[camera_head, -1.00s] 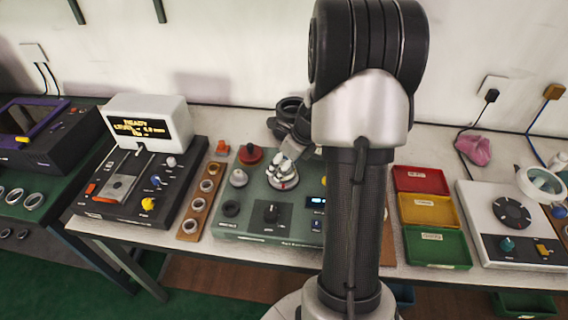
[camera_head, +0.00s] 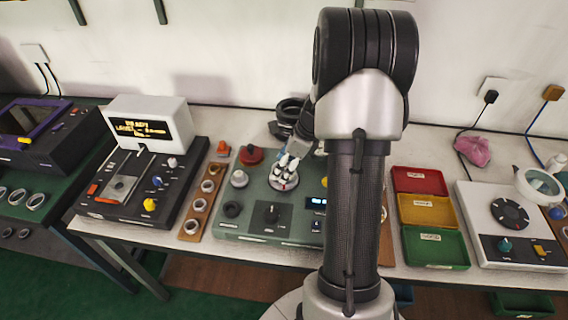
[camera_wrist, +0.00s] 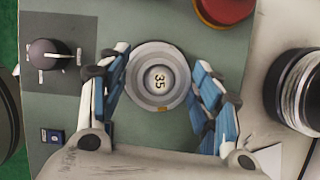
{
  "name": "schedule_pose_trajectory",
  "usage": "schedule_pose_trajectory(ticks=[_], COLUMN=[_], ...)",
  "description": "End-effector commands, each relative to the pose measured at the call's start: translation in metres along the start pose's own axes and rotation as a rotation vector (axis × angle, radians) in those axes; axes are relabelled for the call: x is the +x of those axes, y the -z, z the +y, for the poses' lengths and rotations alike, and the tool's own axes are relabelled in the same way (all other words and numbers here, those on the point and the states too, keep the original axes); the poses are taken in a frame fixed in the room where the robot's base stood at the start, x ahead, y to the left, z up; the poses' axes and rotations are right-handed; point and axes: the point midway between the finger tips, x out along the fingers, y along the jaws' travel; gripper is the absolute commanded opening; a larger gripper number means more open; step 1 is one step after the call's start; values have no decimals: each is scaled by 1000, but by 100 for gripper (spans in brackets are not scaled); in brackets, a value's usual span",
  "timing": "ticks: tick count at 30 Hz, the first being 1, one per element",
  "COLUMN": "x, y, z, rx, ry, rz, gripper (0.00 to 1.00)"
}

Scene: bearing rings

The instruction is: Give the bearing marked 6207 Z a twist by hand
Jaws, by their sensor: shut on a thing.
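In the wrist view a grey bearing-like ring (camera_wrist: 145,91) sits around a round hub marked "35" (camera_wrist: 159,80) on the green test unit (camera_wrist: 120,20). A small orange mark shows on its near edge; no 6207 Z marking is readable. My gripper (camera_wrist: 162,84) is shut on this ring, one blue-and-white finger on each side. In the head view my gripper (camera_head: 287,166) reaches down over the ring (camera_head: 284,183) from behind, partly covering it. The green test unit (camera_head: 245,222) stands on the bench with a black knob in front.
A red round part (camera_head: 250,156) lies left of my gripper. A wooden strip (camera_head: 198,210) with several rings and a black unit with a lit display (camera_head: 150,123) stand further left. Red, yellow and green trays (camera_head: 431,251) are to the right. A black cylinder (camera_wrist: 302,90) is beside the unit.

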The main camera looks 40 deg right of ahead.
Motion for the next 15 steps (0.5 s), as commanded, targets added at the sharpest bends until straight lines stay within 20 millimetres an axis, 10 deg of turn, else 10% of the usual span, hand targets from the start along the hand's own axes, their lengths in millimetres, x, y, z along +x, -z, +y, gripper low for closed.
schedule_pose_trajectory(ticks=[15], x=[0], y=[1], z=[0], rx=[-125], ry=[-55], rz=[1], gripper=[23])
